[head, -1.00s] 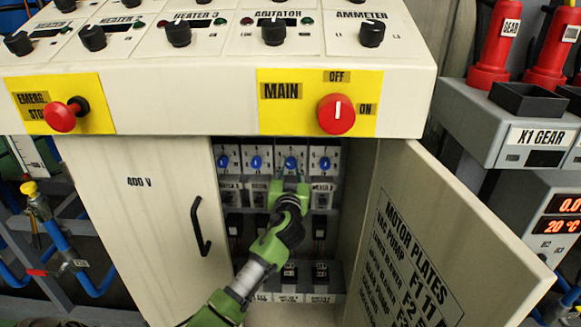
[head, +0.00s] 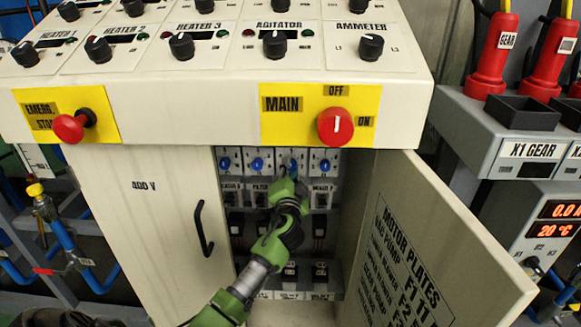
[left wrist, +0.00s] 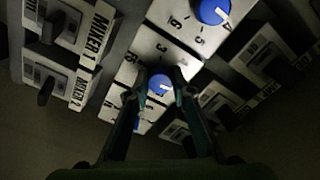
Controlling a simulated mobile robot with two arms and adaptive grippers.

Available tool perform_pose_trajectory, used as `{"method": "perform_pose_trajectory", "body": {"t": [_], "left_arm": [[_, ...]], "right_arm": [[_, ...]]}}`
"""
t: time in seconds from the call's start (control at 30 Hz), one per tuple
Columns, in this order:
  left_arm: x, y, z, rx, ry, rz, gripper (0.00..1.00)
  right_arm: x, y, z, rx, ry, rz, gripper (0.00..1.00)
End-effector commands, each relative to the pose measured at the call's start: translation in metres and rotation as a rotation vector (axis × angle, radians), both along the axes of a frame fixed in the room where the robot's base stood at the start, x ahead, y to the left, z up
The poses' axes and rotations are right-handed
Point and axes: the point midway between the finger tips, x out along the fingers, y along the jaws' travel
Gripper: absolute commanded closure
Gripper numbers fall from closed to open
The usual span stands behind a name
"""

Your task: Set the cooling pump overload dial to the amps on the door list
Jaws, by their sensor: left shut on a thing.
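My left gripper (head: 287,178) reaches into the open cabinet at the third of the row of blue dials (head: 291,163) from the left. In the left wrist view its two fingers (left wrist: 159,76) are shut on either side of a blue overload dial (left wrist: 158,85). A pale pointer mark shows on that dial, with scale marks on the plate around it. The label under the dial is hidden by the gripper. The door list (head: 411,255), headed MOTOR PLATES, is on the open right door; its lower lines are slanted and only partly readable. My right gripper is not in view.
Other blue dials (head: 257,165) sit close on both sides. The open right door (head: 470,235) stands right of my arm, the closed left door (head: 150,230) left of it. The red MAIN switch (head: 335,126) is above the opening.

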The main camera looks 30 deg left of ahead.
Motion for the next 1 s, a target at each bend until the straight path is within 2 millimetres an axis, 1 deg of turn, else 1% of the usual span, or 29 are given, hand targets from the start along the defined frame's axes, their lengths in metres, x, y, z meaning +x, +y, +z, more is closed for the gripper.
{"method": "perform_pose_trajectory", "body": {"t": [0.27,0.73,0.77,0.8,0.83,1.0], "left_arm": [[0.0002,-0.0005,0.0004,0.066,0.040,-0.001,0.99],[0.0002,-0.0007,-0.0002,0.075,0.046,-0.002,0.99],[0.0002,-0.0007,-0.0001,0.075,0.046,-0.002,0.73],[0.0002,-0.0007,-0.0002,0.075,0.046,-0.002,0.62],[0.0002,-0.0007,-0.0001,0.075,0.046,-0.002,0.61],[0.0002,-0.0005,-0.0001,0.075,0.046,-0.001,0.61]], "right_arm": [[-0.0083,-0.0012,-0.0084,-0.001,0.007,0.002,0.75],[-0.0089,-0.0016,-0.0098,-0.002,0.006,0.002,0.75],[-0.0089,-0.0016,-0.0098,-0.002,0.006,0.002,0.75],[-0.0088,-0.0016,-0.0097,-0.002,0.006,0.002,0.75],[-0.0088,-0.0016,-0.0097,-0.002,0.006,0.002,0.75],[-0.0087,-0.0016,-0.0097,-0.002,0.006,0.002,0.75]]}}
